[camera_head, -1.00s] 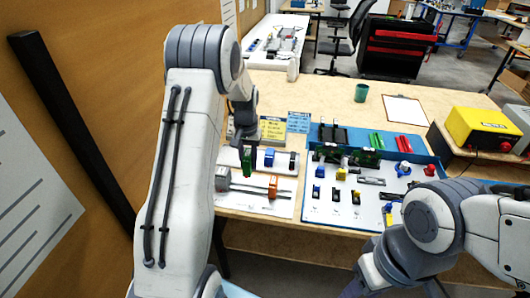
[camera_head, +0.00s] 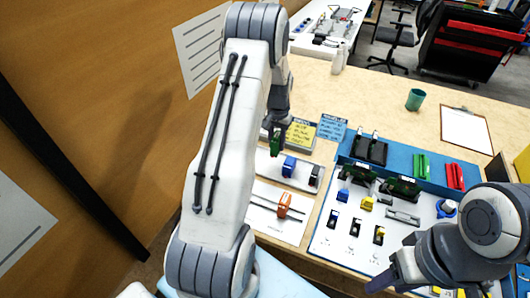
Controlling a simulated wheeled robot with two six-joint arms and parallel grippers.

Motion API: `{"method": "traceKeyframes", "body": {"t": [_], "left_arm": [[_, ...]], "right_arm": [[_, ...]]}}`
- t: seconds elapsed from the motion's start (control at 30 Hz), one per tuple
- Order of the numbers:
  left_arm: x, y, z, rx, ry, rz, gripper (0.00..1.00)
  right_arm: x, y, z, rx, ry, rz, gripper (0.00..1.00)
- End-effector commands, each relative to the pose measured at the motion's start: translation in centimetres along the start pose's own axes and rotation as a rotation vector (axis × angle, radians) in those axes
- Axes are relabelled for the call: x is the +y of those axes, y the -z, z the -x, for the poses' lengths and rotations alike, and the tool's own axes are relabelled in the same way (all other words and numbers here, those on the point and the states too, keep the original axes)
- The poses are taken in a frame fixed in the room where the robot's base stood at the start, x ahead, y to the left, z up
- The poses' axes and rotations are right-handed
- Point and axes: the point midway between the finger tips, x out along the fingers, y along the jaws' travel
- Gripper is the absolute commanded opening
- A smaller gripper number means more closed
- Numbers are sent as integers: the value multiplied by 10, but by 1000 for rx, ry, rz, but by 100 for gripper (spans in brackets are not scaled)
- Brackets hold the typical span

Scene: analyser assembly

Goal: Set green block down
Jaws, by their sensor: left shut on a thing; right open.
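My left gripper (camera_head: 277,127) points down and is shut on the green block (camera_head: 276,145). The green block hangs by the left end of a white rail plate (camera_head: 267,171). A blue block (camera_head: 289,167) and a black block (camera_head: 315,176) stand on that plate to its right. From this angle I cannot tell whether the green block touches the plate. My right gripper (camera_head: 388,277) is open and shows only partly at the lower right, over the front of the parts board.
An orange block (camera_head: 284,204) sits on a rod on the lower white sheet. The blue-edged board (camera_head: 403,160) to the right holds several small parts.

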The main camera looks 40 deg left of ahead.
Motion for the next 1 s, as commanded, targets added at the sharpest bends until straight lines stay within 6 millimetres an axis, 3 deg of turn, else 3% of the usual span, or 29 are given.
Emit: {"method": "traceKeyframes", "body": {"t": [0.1,0.3,0.7,1.0], "left_arm": [[-29,-2,-14,-2,-1,6,0],[-55,-3,-31,0,0,4,0],[-58,-2,-72,1,0,2,0],[-58,-2,-75,2,0,2,0]], "right_arm": [[-1,0,8,0,0,0,50],[-1,1,12,0,0,0,50],[-2,1,23,0,0,0,50],[-2,1,21,0,0,0,50]]}}
